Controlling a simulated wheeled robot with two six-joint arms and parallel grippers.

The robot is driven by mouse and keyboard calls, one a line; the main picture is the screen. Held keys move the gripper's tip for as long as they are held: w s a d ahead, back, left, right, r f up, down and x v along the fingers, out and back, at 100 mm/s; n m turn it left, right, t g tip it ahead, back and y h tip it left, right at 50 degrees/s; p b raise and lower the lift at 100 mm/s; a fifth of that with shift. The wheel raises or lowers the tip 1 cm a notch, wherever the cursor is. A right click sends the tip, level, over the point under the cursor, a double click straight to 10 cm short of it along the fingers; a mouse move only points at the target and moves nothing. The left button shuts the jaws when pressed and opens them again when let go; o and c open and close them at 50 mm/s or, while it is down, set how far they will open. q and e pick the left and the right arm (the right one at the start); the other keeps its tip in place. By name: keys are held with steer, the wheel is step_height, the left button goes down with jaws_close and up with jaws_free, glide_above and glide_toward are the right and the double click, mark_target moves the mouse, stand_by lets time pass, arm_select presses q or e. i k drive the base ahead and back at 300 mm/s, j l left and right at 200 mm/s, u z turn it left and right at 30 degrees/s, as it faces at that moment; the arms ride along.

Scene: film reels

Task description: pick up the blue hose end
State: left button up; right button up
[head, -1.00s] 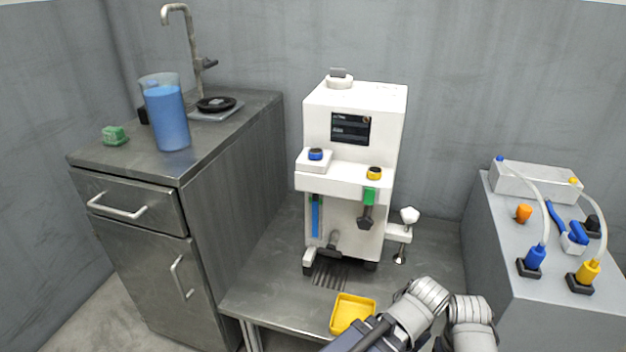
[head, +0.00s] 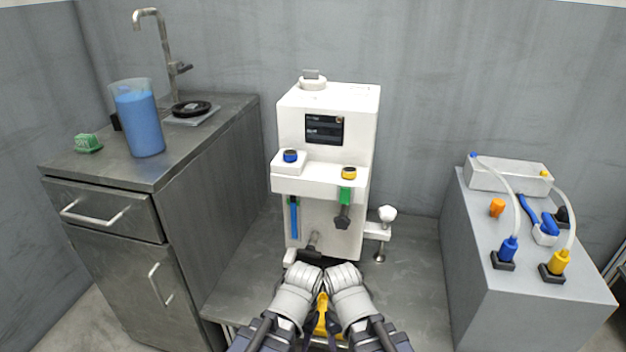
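The blue hose end (head: 509,249) stands upright in a dark square holder on the grey cabinet at the right. A clear hose rises from it to the white box behind. My two arms come in at the bottom centre, in front of the white machine, well to the left of the hose end. Their wrists are close together, and the gripper fingers cannot be made out.
A yellow hose end (head: 559,261) stands right of the blue one. A blue-and-white brush (head: 543,231) and an orange piece (head: 497,208) lie behind. The white machine (head: 327,180) stands centrally, with a yellow tray (head: 322,318) partly hidden between my arms.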

mark_target(507, 252)
steer(key=z, duration=1.25)
